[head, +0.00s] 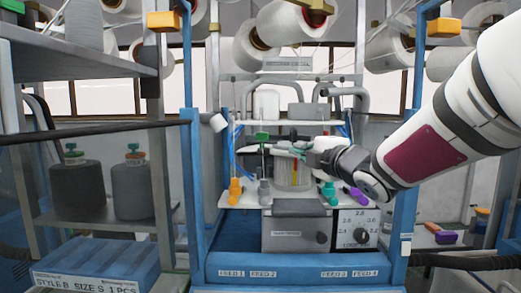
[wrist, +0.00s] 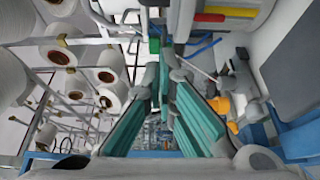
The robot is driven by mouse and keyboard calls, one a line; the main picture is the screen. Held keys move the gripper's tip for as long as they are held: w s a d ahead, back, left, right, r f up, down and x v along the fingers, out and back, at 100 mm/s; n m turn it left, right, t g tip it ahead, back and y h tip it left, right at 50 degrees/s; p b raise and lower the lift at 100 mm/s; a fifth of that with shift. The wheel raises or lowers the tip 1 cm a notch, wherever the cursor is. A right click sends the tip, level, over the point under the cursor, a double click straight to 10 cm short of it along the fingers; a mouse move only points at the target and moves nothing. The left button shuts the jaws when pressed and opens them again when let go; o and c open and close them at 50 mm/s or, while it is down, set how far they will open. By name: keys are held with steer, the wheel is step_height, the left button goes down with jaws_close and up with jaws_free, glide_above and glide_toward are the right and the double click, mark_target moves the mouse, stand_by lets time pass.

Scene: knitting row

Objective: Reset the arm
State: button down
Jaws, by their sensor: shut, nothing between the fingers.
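My arm (head: 428,150), white with a dark red panel, reaches in from the right in the head view. My gripper (head: 299,151) is at its end, in front of the upper part of the knitting machine's ribbed cylinder (head: 292,176). In the wrist view my gripper (wrist: 161,72) shows two grey fingers with teal pads that come together toward their tips. It is shut and holds nothing. Whether it touches the machine cannot be told.
Blue posts (head: 403,130) frame the machine on both sides. A white shelf (head: 255,200) holds orange, grey, teal and purple cone-shaped pieces. Yarn cones (head: 285,22) hang above.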

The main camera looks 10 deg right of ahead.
steer(key=s+a+f+m+g+h, duration=0.1)
steer(key=s+f+m+g, duration=0.3)
steer(key=s, duration=0.7)
steer(key=s+a+f+m+g+h, duration=0.1)
steer(key=s+f+m+g, duration=0.3)
steer(key=s+f+m, duration=0.4)
steer(key=s+a+f+m+g, duration=0.3)
steer(key=s+m, duration=0.4)
steer(key=s, duration=0.7)
step_height(320, 180, down, 3)
steer(key=shift+s+a+r+m+g+h, duration=0.15)
steer(key=shift+a+m+g+h, duration=0.25)
steer(key=shift+g, duration=0.4)
steer(key=shift+d, duration=0.1)
